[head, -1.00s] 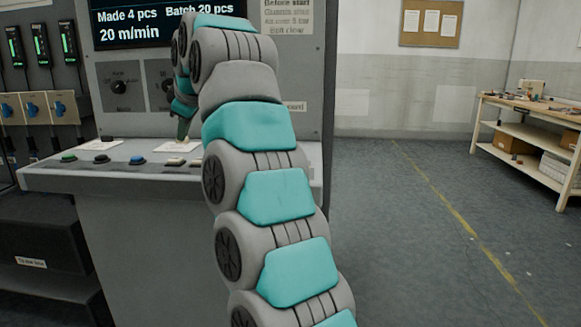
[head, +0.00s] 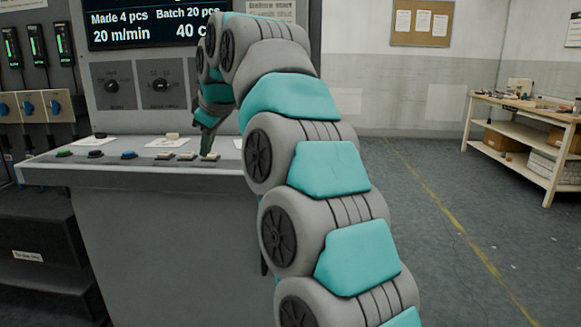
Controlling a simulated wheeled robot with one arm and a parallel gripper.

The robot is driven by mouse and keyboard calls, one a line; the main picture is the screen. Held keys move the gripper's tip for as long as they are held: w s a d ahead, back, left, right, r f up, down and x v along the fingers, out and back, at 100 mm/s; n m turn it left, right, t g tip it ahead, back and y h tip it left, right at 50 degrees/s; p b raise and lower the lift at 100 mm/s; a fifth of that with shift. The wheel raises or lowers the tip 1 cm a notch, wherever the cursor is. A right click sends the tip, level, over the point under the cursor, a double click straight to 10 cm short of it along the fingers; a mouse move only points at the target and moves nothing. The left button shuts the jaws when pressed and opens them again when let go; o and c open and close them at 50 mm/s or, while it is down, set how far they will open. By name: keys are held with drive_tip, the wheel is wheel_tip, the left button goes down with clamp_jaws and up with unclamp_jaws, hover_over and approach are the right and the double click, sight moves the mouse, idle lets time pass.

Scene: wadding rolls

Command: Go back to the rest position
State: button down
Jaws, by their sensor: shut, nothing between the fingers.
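My gripper (head: 207,143) points down over the right part of the grey control desk (head: 130,178). It is shut and its tip is close to a pale button (head: 211,157) at the right end of the button row. I cannot tell whether the tip touches that button. My teal and grey arm curves up from the lower right and hides the right side of the desk and part of the screen.
The desk has green, dark and blue buttons (head: 128,155) and pale ones. Behind stands a panel with two knobs (head: 161,86) and a screen (head: 150,24). A wooden workbench (head: 520,108) stands at the far right. The floor (head: 430,230) between is clear.

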drive_tip(key=s+d+f+m+g+h, duration=0.2)
drive_tip(key=s+d+f+m, duration=0.1)
drive_tip(key=s+d+f, duration=0.6)
drive_tip(key=s+d+f+m+g+h, duration=0.15)
drive_tip(key=s+d+f+m, duration=0.35)
drive_tip(key=d, duration=0.6)
drive_tip(key=s+d+f+m+g, duration=0.1)
drive_tip(key=s+d+f, duration=0.3)
drive_tip(key=s, duration=0.5)
drive_tip(key=s+d+f+m+g, duration=0.2)
drive_tip(key=s+d+f+m, duration=0.1)
drive_tip(key=s+f, duration=0.5)
drive_tip(key=s+d+f+m+g, duration=0.1)
drive_tip(key=s+d+f, duration=0.4)
drive_tip(key=s, duration=0.7)
drive_tip(key=shift+d+f+m+h, duration=0.45)
drive_tip(key=shift+f+m, duration=0.25)
drive_tip(key=shift+f, duration=0.15)
